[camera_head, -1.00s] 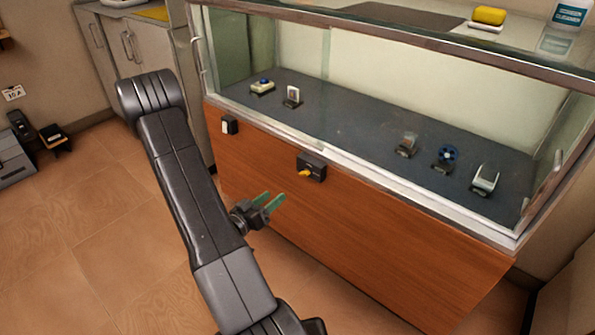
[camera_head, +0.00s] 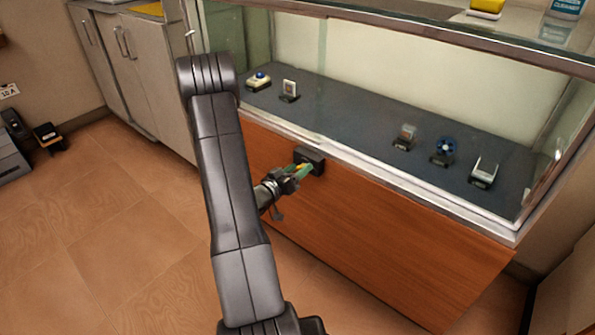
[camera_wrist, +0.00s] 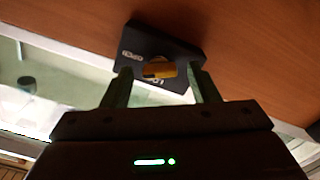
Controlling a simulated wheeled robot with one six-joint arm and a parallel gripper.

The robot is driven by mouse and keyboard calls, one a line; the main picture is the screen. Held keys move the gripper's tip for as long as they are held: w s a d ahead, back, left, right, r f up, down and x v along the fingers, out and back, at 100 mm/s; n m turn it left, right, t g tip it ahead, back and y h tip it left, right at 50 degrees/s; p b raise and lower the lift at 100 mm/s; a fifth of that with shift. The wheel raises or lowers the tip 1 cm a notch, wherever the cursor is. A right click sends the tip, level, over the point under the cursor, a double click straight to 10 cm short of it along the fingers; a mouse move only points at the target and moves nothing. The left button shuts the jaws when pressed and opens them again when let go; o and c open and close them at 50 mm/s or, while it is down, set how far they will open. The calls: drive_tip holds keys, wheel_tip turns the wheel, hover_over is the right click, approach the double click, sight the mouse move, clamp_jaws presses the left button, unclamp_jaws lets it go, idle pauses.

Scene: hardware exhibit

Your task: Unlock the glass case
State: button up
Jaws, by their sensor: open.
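The glass case (camera_head: 400,190) has a wooden front panel with a black lock box (camera_head: 314,158) below the glass. In the wrist view, the fingers of my gripper (camera_wrist: 160,82) stand on either side of the yellow knob, with a visible gap on each side.
Grey cabinets (camera_head: 150,80) stand at left.

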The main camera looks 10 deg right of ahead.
drive_tip(key=shift+w+d, duration=0.1)
drive_tip(key=c, duration=1)
drive_tip(key=m+b, duration=0.5)
drive_tip(key=shift+m+b, duration=0.35)
drive_tip(key=shift+m, duration=0.05)
drive_tip(key=o, duration=1)
